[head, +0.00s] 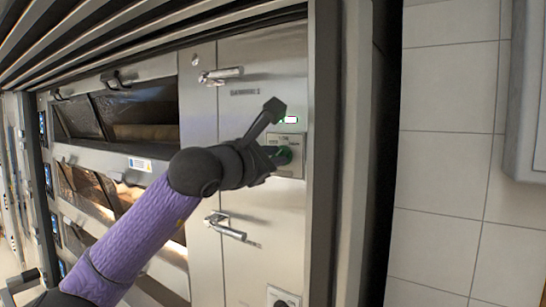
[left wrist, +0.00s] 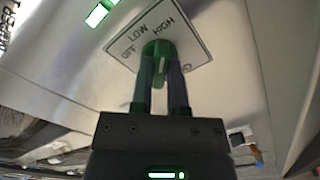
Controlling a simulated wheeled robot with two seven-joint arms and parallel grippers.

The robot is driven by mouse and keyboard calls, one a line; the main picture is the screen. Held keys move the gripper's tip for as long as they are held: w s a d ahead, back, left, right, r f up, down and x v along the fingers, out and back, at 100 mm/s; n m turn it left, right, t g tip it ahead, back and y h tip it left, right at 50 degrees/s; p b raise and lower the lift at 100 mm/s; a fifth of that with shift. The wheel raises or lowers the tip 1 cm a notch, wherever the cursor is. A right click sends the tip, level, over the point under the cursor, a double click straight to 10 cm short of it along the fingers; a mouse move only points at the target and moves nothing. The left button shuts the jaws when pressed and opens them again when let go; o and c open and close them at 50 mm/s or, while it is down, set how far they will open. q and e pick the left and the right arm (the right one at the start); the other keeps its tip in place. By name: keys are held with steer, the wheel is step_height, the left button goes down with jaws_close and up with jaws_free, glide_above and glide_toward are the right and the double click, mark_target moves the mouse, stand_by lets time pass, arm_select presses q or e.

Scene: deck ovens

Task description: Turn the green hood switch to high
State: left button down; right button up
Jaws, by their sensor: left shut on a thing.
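The green hood switch (head: 285,156) is a round knob on a small square plate (head: 291,141) on the steel panel. In the left wrist view the green knob (left wrist: 157,47) sits on a white plate (left wrist: 185,38) with OFF, LOW and HIGH around it. A further mark at the right is partly hidden. My left gripper (head: 278,157) is at the switch, and its two fingers (left wrist: 159,82) are shut on the green knob from both sides. The fingers cover part of the knob, and I cannot tell for sure which setting it points to. My right gripper is not in view.
A lit green indicator (head: 291,120) is just above the switch plate. Deck ovens (head: 115,125) stand further left. Another plate (head: 283,297) is low on the panel. A tiled wall (head: 447,150) is at the right.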

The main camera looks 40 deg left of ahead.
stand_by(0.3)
arm_select(q)
steer(key=c, duration=0.6)
jaws_free()
steer(key=s+b, duration=0.2)
steer(key=s, duration=0.1)
steer(key=s+b, duration=0.1)
steer(key=s, duration=0.2)
steer(key=s+d+b, duration=0.1)
steer(key=s+b, duration=0.1)
steer(key=s, duration=0.2)
steer(key=shift+d+b, duration=0.1)
steer(key=shift+b, duration=0.2)
